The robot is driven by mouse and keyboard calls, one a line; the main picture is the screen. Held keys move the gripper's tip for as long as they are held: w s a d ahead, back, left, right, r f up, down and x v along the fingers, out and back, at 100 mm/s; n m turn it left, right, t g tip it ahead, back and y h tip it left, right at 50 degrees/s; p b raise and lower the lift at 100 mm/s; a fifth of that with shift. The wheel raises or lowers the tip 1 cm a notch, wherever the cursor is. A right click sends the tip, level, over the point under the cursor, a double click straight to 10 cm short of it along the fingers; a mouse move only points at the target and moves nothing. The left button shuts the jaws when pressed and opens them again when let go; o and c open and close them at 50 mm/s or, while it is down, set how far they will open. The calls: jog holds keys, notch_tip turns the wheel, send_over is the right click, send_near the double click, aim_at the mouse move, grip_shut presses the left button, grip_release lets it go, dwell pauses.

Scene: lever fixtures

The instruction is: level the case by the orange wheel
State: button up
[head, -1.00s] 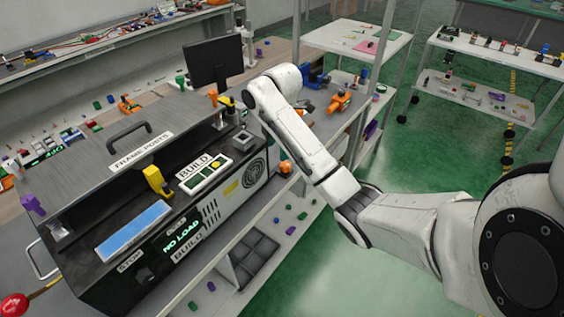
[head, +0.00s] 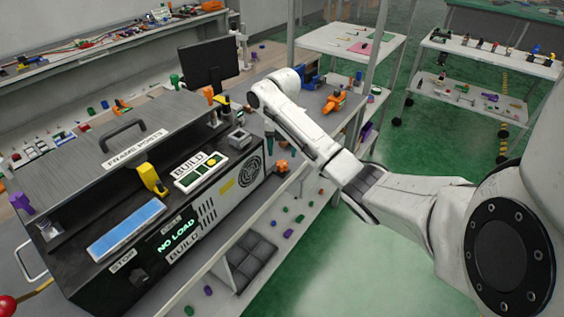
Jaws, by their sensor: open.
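The case is a black and grey machine (head: 212,213) at the left of the view, with a lit NO LOAD display (head: 178,235) and BUILD labels. A small orange part (head: 281,166) shows just beyond its right end, below my forearm. It may be the orange wheel, but it is too small to be sure, and I cannot tell whether it is fixed to the case. I cannot make out the case's tilt. My arm reaches in from the right, its wrist bend above the case's far right corner.
A yellow lever part (head: 152,180) and a blue pad (head: 126,229) are on the case. An orange tool (head: 334,101) lies on the bench behind my forearm. A black divided tray (head: 254,254) sits on the lower shelf. The green floor at right is open.

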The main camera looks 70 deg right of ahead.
aim_at(282, 163)
jog(key=shift+f, duration=2.4)
jog(key=c, duration=1)
jog(key=shift+c, duration=0.2)
